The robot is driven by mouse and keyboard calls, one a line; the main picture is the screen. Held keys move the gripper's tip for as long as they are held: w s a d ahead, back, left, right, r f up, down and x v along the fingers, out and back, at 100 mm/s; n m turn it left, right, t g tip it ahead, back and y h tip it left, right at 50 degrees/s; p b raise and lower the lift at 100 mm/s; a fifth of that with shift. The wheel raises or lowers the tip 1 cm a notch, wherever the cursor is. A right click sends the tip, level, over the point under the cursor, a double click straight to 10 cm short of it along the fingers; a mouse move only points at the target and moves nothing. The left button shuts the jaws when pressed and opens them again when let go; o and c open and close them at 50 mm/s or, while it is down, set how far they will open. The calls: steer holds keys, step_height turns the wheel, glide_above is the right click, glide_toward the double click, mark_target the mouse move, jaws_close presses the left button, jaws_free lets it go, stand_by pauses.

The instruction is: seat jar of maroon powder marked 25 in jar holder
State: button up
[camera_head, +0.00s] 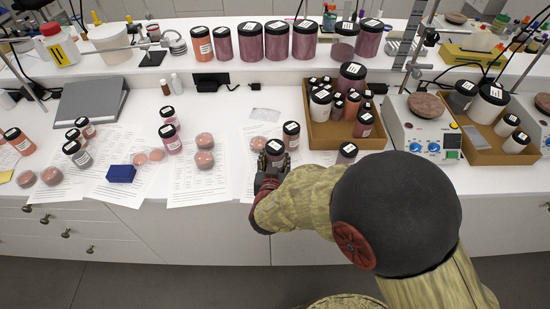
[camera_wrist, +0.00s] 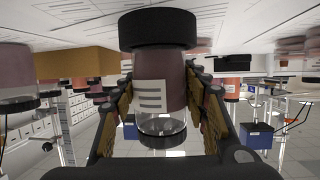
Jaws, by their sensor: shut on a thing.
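My gripper (camera_head: 270,168) is shut on a jar of maroon powder (camera_wrist: 160,80) with a black lid, a white label and clear glass below the lid. The wrist view shows it upside down, between the two fingers; its number is unreadable. In the head view the jar's labelled lid (camera_head: 275,147) shows at the fingertips. A black round cup, apparently the jar holder (camera_wrist: 158,28), surrounds or overlaps the jar's base in the wrist view. I cannot tell how deep the base sits. The jar looks upright. In the head view the holder is hidden behind the jar and gripper.
Another black-lidded jar (camera_head: 291,136) stands just behind the held one, and a jar (camera_head: 347,152) stands to the right. A cardboard tray (camera_head: 322,130) full of jars lies behind. Pink dishes (camera_head: 204,159) and a blue box (camera_head: 121,174) are left. The counter's front edge is close.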

steer(key=shift+f+b, duration=0.45)
steer(key=shift+f, duration=0.25)
steer(key=o, duration=1.2)
steer(key=shift+o, duration=0.7)
steer(key=shift+s+a+r, duration=0.1)
steer(key=shift+s+r, duration=0.05)
steer(key=shift+s, duration=0.3)
steer(key=v, duration=1.1)
